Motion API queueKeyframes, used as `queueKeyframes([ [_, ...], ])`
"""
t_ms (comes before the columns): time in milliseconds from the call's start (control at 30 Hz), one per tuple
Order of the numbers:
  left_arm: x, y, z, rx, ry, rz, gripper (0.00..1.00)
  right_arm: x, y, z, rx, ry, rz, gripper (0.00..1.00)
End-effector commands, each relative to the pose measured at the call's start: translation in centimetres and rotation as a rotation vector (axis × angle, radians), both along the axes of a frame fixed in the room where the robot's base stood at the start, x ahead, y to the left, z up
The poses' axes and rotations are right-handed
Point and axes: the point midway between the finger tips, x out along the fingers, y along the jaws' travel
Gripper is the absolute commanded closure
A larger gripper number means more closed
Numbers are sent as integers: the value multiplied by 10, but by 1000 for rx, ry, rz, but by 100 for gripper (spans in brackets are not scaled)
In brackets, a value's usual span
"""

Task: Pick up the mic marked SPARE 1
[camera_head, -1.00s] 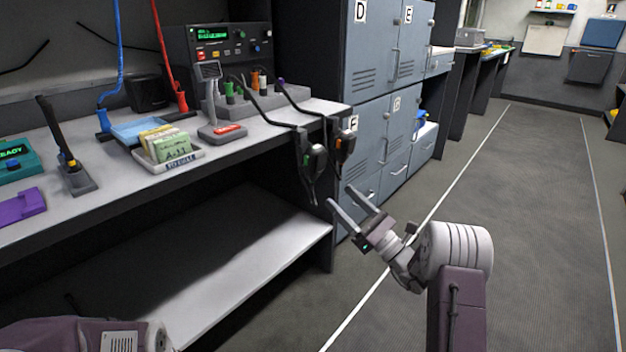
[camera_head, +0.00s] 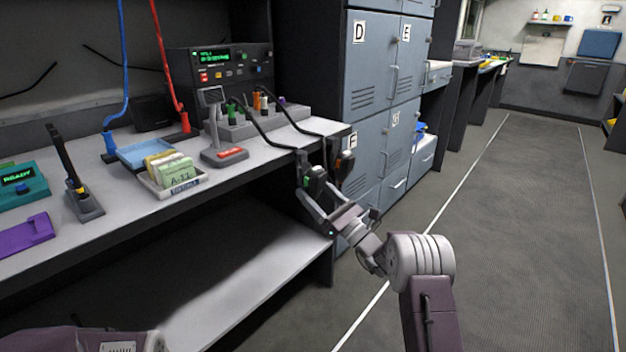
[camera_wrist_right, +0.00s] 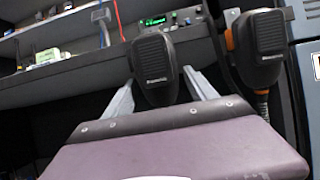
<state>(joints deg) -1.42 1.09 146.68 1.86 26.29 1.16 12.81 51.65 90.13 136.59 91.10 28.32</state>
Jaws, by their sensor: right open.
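Two black hand mics hang at the right end of the counter in the head view. One has a green button (camera_head: 317,182) and the other has an orange part (camera_head: 345,162). No SPARE 1 marking is readable on either. In the right wrist view, the nearer mic (camera_wrist_right: 155,68) shows between the fingers of my right gripper (camera_wrist_right: 160,97), and the orange-marked mic (camera_wrist_right: 258,45) hangs to the right. My right gripper (camera_head: 319,203) is open, with its fingertips by the green-marked mic; contact cannot be told. My left gripper is out of view.
A grey counter (camera_head: 225,170) holds a desk mic (camera_head: 222,150), a card tray (camera_head: 180,186) and a radio console (camera_head: 225,65). Blue-grey lockers (camera_head: 375,75) stand just right of the mics. The aisle floor (camera_head: 510,220) is clear.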

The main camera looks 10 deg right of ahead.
Motion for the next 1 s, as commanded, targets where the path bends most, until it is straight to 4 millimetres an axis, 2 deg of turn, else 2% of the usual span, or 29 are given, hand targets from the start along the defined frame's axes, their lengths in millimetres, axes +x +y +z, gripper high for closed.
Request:
queueKeyframes([
  [200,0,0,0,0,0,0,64,0,0,0,1,1,0,35],
  [367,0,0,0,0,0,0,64,0,0,0,1,1,0,79],
  [400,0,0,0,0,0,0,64,0,0,0,0,0,0,82],
  [567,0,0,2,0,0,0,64,0,0,2,1,-1,0,83],
  [1000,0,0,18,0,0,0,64,0,1,25,1,-3,2,83],
])
